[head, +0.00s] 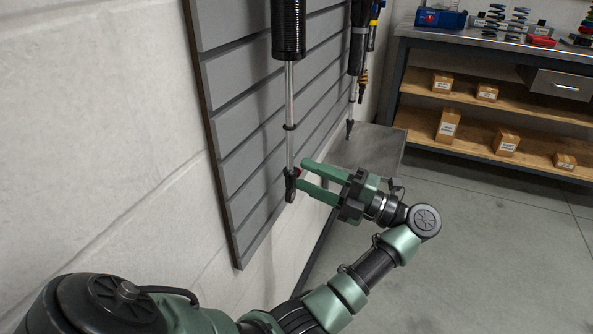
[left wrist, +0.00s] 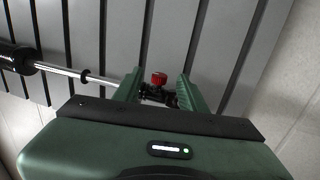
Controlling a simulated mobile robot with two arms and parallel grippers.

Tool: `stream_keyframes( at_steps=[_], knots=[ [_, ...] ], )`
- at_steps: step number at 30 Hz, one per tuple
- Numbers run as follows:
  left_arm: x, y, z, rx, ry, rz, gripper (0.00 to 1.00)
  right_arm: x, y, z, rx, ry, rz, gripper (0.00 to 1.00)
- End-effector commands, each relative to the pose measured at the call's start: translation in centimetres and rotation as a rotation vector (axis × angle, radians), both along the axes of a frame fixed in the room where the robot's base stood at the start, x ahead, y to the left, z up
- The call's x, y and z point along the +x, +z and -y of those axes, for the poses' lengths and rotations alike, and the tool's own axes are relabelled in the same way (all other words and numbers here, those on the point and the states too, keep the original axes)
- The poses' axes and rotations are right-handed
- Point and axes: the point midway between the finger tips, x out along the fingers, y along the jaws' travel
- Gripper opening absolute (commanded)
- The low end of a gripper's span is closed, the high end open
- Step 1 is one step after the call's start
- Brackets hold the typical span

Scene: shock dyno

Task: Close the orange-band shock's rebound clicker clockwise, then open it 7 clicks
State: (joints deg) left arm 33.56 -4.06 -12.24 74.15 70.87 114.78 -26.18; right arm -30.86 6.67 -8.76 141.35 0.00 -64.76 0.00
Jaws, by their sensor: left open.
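A shock hangs on the grey slatted panel in the head view, with a black threaded body (head: 289,30) and a bare steel shaft (head: 290,105). Its black lower eyelet (head: 290,186) is at the shaft's end. No orange band shows on the part in view. A red knob (left wrist: 159,78), the clicker, sits by the lower eyelet in the left wrist view; only a sliver shows in the head view. My left gripper (head: 302,174) is open, its green fingers pointing at the lower end. In the wrist view the knob lies between the fingertips, apart from both.
Another shock (head: 357,45) hangs farther along the slatted panel (head: 235,110). A workbench (head: 480,42) with springs, a blue toolbox (head: 440,18) and cartons on its shelves stands at the back right. The floor at the right is clear.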

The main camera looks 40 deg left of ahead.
Motion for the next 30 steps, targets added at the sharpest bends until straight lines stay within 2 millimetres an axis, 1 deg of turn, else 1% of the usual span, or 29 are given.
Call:
stream_keyframes(
  at_steps=[1, 6, 10, 17, 20, 21, 22, 28, 30],
  knots=[
    [-0.3, 0.3, -0.9, 0.005, 0.0, 0.002, 0.41, -0.2, -0.1, 0.1, -0.003, -0.001, -0.012, 0.36],
    [-0.8, 0.6, -2.6, 0.003, 0.0, 0.0, 0.41, -0.3, -0.3, 0.1, -0.004, -0.001, -0.019, 0.36],
    [-1.0, 0.7, -3.2, 0.001, -0.003, -0.002, 0.41, -0.3, -0.3, 0.1, -0.004, -0.001, -0.019, 0.36],
    [-1.0, 0.7, -3.3, 0.001, -0.003, -0.002, 0.41, -0.3, -0.3, 0.1, -0.004, -0.001, -0.019, 0.36],
    [-1.0, 0.7, -3.2, 0.001, -0.003, -0.002, 0.16, -0.3, -0.3, 0.1, -0.004, -0.001, -0.019, 0.36],
    [-1.0, 0.7, -3.2, 0.001, -0.003, -0.002, 0.05, -0.3, -0.3, 0.1, -0.004, -0.001, -0.019, 0.36],
    [-1.0, 0.7, -3.2, 0.001, -0.003, -0.002, 0.0, -0.3, -0.3, 0.1, -0.004, -0.001, -0.019, 0.36],
    [-1.0, 0.8, -3.2, -0.019, -0.004, 0.005, 0.0, -0.5, -0.3, 0.2, -0.005, -0.002, -0.028, 0.36],
    [-0.9, 0.9, -3.1, -0.06, -0.005, 0.018, 0.0, -1.6, -1.0, 0.6, -0.019, -0.007, -0.089, 0.36]
  ],
)
